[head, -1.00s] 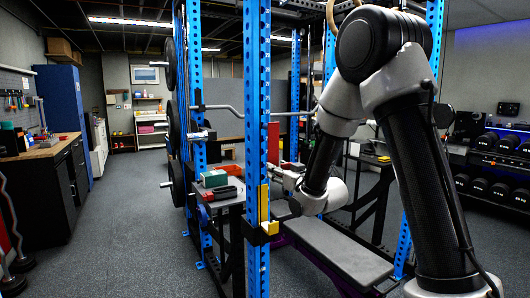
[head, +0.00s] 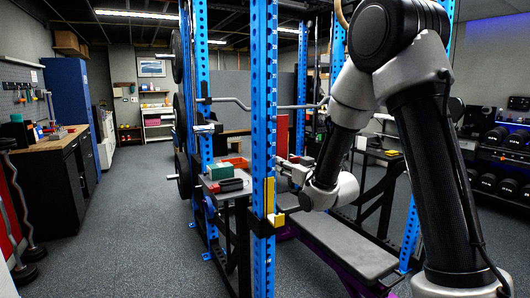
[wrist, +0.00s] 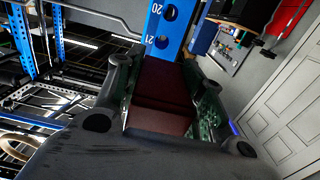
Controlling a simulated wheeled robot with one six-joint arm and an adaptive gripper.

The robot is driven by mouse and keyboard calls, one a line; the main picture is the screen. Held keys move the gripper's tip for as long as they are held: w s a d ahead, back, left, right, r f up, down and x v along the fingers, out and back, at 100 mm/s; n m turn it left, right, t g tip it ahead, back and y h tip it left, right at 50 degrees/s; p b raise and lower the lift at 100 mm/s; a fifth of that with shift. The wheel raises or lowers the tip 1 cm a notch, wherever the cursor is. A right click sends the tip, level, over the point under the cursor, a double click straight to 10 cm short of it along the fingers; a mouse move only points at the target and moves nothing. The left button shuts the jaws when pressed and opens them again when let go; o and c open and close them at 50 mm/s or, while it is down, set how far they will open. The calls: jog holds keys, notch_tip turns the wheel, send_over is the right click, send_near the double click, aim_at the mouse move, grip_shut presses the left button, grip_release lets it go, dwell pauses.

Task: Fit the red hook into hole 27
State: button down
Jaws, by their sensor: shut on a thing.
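The red hook (head: 282,135) shows in the head view as an upright red plate just right of the near blue upright (head: 262,90); its lower part is hidden. In the wrist view it is a dark red block (wrist: 160,97) between the fingers of my gripper (wrist: 165,95), which is shut on it. The blue upright (wrist: 166,20) appears beyond the hook, with holes marked 20 and 21. Hole 27 cannot be made out. I cannot tell whether the hook touches the upright. In the head view my gripper (head: 284,172) is partly hidden by the upright.
A yellow hook (head: 277,219) sits lower on the near upright. A small table (head: 232,196) behind it holds a red tray (head: 236,162) and a red-and-black item (head: 226,186). A bench (head: 345,250) lies right of the upright.

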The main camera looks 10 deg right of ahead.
jog(key=shift+r, duration=0.15)
jog(key=shift+d+r, duration=0.1)
jog(key=shift+r, duration=0.3)
jog(key=s+r, duration=0.2)
jog(key=r, duration=0.5)
jog(key=s+d+r, duration=0.1)
jog(key=s+r, duration=0.2)
jog(key=r, duration=0.4)
jog(key=shift+d, duration=0.2)
jog(key=shift+r, duration=0.1)
